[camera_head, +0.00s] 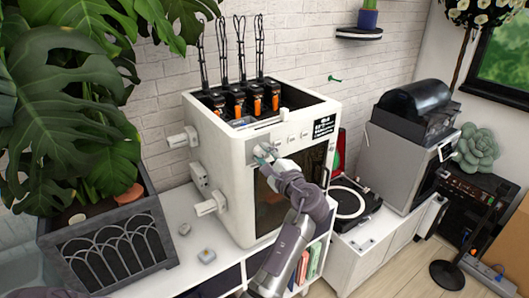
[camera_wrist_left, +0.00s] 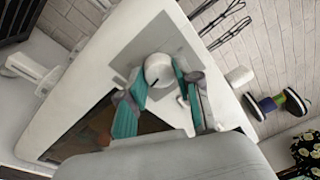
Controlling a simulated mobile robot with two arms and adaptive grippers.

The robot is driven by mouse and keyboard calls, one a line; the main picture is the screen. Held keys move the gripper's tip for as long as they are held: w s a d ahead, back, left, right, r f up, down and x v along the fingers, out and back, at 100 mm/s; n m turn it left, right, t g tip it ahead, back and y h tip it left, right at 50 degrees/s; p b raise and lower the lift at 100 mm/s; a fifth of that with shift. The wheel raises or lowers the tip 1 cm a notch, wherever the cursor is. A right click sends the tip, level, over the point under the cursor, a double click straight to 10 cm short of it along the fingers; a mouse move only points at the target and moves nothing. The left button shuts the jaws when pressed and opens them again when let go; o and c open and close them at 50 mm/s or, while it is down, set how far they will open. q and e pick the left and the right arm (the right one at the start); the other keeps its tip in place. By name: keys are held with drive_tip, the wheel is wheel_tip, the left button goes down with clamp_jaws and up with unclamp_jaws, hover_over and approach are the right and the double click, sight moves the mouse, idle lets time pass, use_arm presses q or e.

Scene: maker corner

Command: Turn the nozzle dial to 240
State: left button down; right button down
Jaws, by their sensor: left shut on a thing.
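The white 3D printer-like machine (camera_head: 225,165) stands on the white cabinet, with a grey control panel (camera_head: 290,138) at its upper front. In the left wrist view a round white dial (camera_wrist_left: 158,69) sits on that grey panel, with a short dark pointer mark. My left gripper (camera_head: 264,154) is at the panel's left part; in the wrist view its teal-padded fingers (camera_wrist_left: 160,92) are shut on the dial, one on each side. The dial is mostly hidden by the gripper in the head view, and its scale numbers cannot be read. My right gripper is not in view.
A large leafy plant in a dark planter (camera_head: 115,245) stands at the left. Spools or cartridges with orange parts (camera_head: 238,103) fill the machine's top. A turntable-like device (camera_head: 350,203) and a grey machine (camera_head: 400,155) stand at the right. Small items (camera_head: 206,256) lie on the cabinet.

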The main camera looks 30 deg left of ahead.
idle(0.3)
use_arm(q)
drive_tip(key=c, duration=0.8)
unclamp_jaws()
drive_tip(key=shift+r, duration=0.1)
